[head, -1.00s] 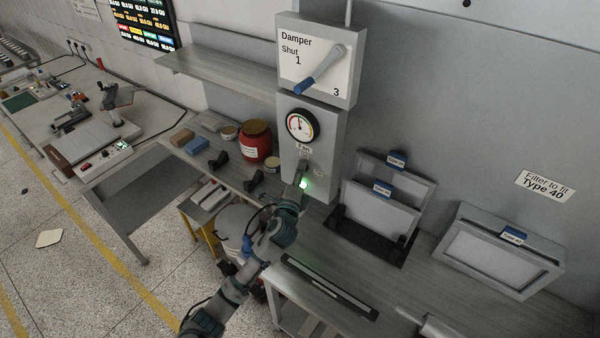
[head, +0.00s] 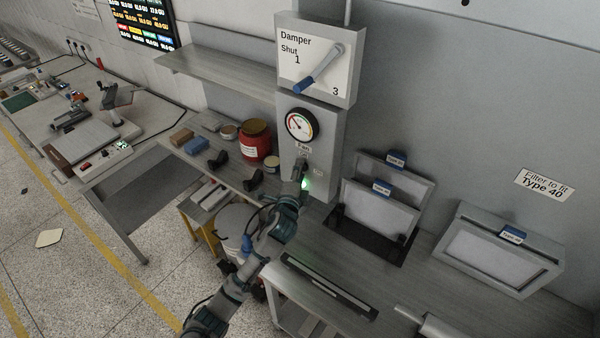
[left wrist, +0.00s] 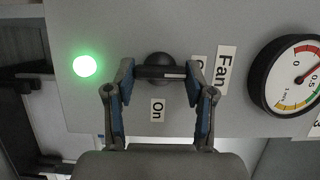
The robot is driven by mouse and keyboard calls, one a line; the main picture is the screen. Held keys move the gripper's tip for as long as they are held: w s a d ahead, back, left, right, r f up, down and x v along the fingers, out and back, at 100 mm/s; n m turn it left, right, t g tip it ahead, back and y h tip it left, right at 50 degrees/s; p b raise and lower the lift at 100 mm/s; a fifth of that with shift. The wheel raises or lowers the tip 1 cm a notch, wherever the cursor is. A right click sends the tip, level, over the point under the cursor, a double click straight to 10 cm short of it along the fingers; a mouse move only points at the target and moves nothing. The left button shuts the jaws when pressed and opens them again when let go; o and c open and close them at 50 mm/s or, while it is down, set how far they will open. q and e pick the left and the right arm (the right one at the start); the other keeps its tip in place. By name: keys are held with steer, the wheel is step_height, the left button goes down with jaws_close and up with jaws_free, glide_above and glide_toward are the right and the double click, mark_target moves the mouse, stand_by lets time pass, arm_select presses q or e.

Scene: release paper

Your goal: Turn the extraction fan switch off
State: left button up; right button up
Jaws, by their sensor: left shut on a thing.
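The fan switch (left wrist: 160,70) is a dark knob with a bar handle on the grey panel under the gauge. In the left wrist view the bar lies level between my fingertips, its light mark towards the "Fan" label (left wrist: 225,69). My left gripper (left wrist: 160,75) is shut on the bar, a finger at each end. An "On" label (left wrist: 157,109) is beside the knob; another label beginning with "O" is partly hidden by a finger. A green light (left wrist: 84,66) is lit. In the head view my left gripper (head: 301,172) covers most of the switch.
The gauge (head: 301,125) and the damper handle (head: 318,67) are above the switch. A red tub (head: 256,141) and small dark objects stand on the bench to the left. Filters in a black stand (head: 362,238) and a framed filter (head: 500,250) are on the right.

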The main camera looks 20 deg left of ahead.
arm_select(q)
steer(key=o, duration=1)
steer(key=shift+f, duration=0.2)
steer(key=shift+o, duration=0.8)
steer(key=shift+a, duration=0.2)
steer(key=s, duration=1.1)
steer(key=shift+s+d, duration=0.25)
steer(key=shift+s, duration=0.15)
